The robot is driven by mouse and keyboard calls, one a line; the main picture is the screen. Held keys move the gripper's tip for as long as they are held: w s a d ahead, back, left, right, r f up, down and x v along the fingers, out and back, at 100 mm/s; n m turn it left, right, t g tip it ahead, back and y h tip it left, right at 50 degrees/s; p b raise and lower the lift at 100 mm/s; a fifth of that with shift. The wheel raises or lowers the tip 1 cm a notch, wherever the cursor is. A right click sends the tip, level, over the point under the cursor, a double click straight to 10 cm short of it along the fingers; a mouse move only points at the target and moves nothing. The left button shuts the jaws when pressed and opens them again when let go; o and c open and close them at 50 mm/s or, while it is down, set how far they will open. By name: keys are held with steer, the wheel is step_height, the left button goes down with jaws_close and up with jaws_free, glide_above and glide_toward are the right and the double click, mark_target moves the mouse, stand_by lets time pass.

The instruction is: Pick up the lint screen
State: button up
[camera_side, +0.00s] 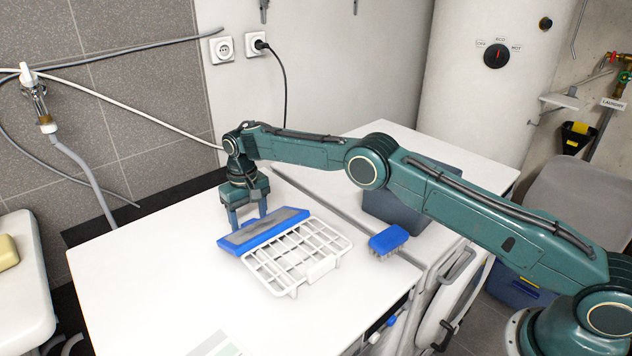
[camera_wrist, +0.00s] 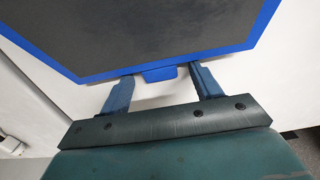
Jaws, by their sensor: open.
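The lint screen (camera_side: 262,235) is a flat panel with a blue frame and dark grey mesh. It lies over the white appliance top, along the far left side of a white wire rack (camera_side: 297,258); I cannot tell if it rests on the rack. In the wrist view the lint screen (camera_wrist: 170,32) fills the top, with a small blue tab on its near edge. My gripper (camera_side: 248,217) points down at the screen's far edge. In the wrist view my gripper (camera_wrist: 162,80) is open, its fingers apart on either side of the tab, with nothing held.
A blue brush (camera_side: 388,239) lies bristles down right of the rack. A grey bin (camera_side: 395,208) stands behind it, partly hidden by my arm. The white top (camera_side: 150,285) is mostly clear at left and front, with a pale green-marked sheet (camera_side: 216,345) at the front edge.

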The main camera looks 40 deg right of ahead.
stand_by(0.5)
steer(key=c, duration=1.1)
steer(key=shift+c, duration=0.2)
step_height(320, 180, up, 10)
stand_by(0.4)
